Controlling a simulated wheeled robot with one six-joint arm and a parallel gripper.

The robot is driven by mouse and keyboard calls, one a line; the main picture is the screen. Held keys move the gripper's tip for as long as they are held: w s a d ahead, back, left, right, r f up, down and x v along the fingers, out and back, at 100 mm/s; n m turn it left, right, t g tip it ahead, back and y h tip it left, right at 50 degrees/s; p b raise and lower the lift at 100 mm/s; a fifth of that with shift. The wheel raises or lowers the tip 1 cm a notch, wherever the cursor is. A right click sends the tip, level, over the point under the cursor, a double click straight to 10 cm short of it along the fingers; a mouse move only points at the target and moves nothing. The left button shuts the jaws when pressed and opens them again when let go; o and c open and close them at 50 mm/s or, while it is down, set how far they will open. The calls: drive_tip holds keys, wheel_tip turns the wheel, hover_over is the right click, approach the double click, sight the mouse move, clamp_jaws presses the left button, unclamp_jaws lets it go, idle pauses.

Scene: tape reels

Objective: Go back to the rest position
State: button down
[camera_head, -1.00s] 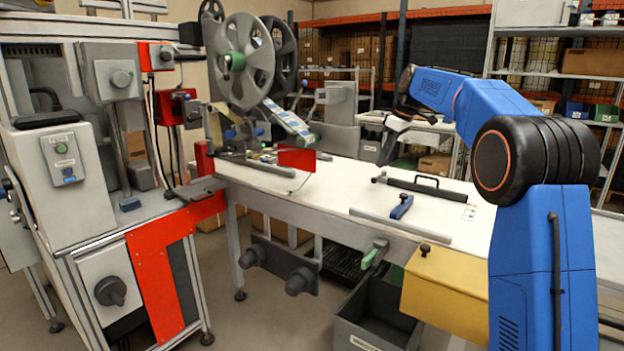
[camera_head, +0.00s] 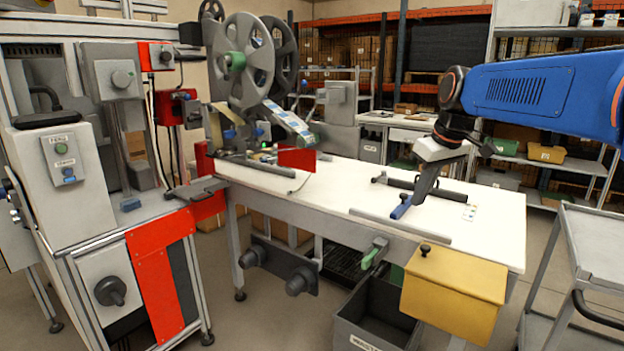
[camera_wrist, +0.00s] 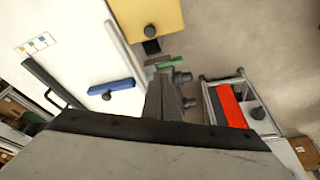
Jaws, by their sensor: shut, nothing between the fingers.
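My gripper (camera_head: 420,198) hangs from my blue arm over the right half of the white bench (camera_head: 345,195), pointing down. In the head view it overlaps the end of the small blue-handled tool (camera_head: 402,207), but I cannot tell from there how high it is. In the wrist view the fingers (camera_wrist: 166,84) are together and empty, and the blue tool (camera_wrist: 112,87) lies apart, to their left. The fingers partly hide the things at the bench's front edge.
A yellow box (camera_head: 453,292) is at the bench's front right, with a grey waste bin (camera_head: 345,330) below. A black-handled bar (camera_head: 425,188) lies on the bench. Reels (camera_head: 245,62) stand at the back left. A grey cart (camera_head: 600,255) stands at the right.

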drive_tip(key=s+d+f+m, duration=0.1)
drive_tip(key=s+f+m, duration=0.1)
drive_tip(key=s+f, duration=0.4)
drive_tip(key=s+d+f+m+t+h, duration=0.1)
drive_tip(key=s+f, duration=0.6)
drive_tip(key=s, duration=0.6)
drive_tip(key=s+d+f+m, duration=0.1)
drive_tip(key=s+f+m, duration=0.1)
drive_tip(key=s+f, duration=0.4)
drive_tip(key=s, duration=0.4)
drive_tip(key=shift+s+d+f+m+h, duration=0.15)
drive_tip(key=shift+f+m+h, duration=0.05)
drive_tip(key=shift+m+h, duration=0.1)
